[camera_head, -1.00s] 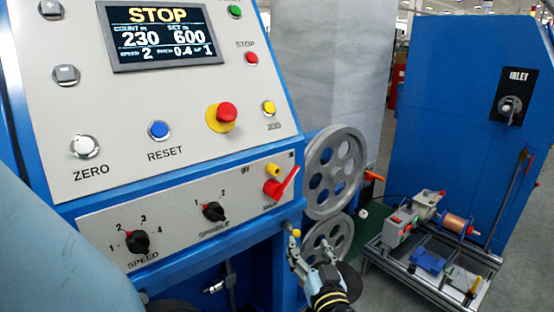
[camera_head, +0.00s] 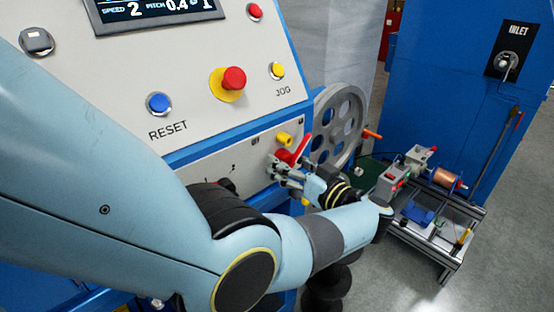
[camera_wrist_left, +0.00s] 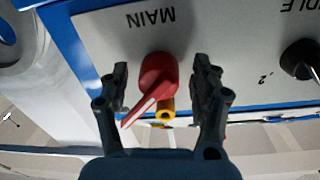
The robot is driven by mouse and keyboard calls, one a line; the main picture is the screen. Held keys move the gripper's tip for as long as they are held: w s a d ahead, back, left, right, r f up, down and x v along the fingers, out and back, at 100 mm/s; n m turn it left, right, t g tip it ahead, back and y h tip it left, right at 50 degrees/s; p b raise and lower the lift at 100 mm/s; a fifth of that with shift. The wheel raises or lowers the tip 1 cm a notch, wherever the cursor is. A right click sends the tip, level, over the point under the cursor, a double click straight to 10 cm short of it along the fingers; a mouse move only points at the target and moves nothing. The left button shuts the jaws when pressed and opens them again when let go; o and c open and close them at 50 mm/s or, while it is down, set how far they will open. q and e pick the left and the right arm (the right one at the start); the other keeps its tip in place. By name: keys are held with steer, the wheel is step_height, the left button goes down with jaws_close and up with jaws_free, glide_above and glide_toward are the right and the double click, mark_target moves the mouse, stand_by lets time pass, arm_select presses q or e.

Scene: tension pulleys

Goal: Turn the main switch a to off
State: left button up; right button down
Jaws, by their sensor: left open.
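The main switch (camera_head: 299,149) is a red rotary handle on the lower grey panel. Its lever points up and to the right in the head view, partly hidden behind my gripper. In the left wrist view the red handle (camera_wrist_left: 156,80) sits under the upside-down label MAIN, its lever pointing down-left. My left gripper (camera_head: 274,170) is at the switch. In the wrist view its two fingers (camera_wrist_left: 162,78) are open, one on each side of the handle, with gaps visible. My right gripper is not in view.
A yellow cylindrical part (camera_head: 284,139) is beside the switch. A red stop button (camera_head: 234,78) and a yellow JOG button (camera_head: 277,71) are above. A grey spoked pulley (camera_head: 340,125) stands close to the right. The black spindle knob (camera_wrist_left: 300,58) is to one side.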

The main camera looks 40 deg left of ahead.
arm_select(q)
steer(key=shift+a, duration=0.15)
steer(key=shift+d+r, duration=0.1)
steer(key=shift+d, duration=0.1)
steer(key=shift+c, duration=2)
steer(key=shift+a, duration=0.1)
steer(key=shift+c, duration=1.2)
steer(key=c, duration=0.4)
steer(key=shift+c, duration=1.4)
jaws_close()
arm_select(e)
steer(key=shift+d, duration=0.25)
